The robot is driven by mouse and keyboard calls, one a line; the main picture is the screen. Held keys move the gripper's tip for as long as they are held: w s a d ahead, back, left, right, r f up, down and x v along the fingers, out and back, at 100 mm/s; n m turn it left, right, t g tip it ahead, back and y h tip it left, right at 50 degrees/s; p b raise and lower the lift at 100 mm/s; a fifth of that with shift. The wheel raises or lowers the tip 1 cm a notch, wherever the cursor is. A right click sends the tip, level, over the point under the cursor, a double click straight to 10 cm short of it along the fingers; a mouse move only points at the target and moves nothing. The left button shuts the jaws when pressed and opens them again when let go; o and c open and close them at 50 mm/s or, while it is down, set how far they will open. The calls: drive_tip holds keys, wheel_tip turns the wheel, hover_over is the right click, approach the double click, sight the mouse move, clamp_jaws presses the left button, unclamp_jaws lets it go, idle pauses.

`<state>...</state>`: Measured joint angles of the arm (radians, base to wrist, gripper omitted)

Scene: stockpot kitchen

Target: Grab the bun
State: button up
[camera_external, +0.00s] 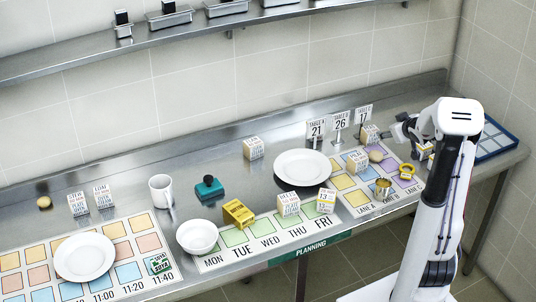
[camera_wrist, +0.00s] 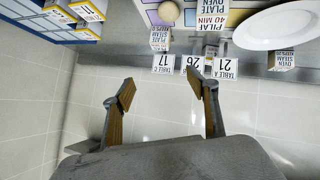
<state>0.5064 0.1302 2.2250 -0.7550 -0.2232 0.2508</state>
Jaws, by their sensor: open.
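A small round tan bun (camera_external: 376,156) sits on the coloured lane sheet at the right of the counter. It also shows at the top edge of the wrist view (camera_wrist: 168,11), partly cut off. A second bun-like round thing (camera_external: 44,202) lies at the far left of the counter. My gripper (camera_external: 396,132) is above the back right of the counter, apart from the near bun. In the wrist view its two fingers (camera_wrist: 160,88) are spread, with nothing between them.
Table signs (camera_external: 340,124) and labelled blocks (camera_external: 369,133) stand close to the near bun. A blue-edged tray (camera_external: 493,142) is at the right end. A wall and shelf (camera_external: 200,28) run behind.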

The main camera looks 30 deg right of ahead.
drive_tip(key=w+d+f+n+t+y, duration=0.1)
drive_tip(key=w+d+f+y, duration=0.2)
drive_tip(key=f, duration=0.5)
drive_tip(key=t+y, duration=0.1)
drive_tip(key=y, duration=0.1)
approach(380, 156)
drive_tip(key=w, duration=0.2)
drive_tip(key=shift+w+d+f, duration=0.1)
drive_tip(key=shift+w+f, duration=0.25)
drive_tip(key=shift+w, duration=0.05)
drive_tip(key=shift+s+f+y, duration=0.15)
drive_tip(key=shift+f+y, duration=0.2)
drive_tip(key=shift+y, duration=0.05)
drive_tip(key=shift+x, duration=1.35)
drive_tip(key=shift+x, duration=2.55)
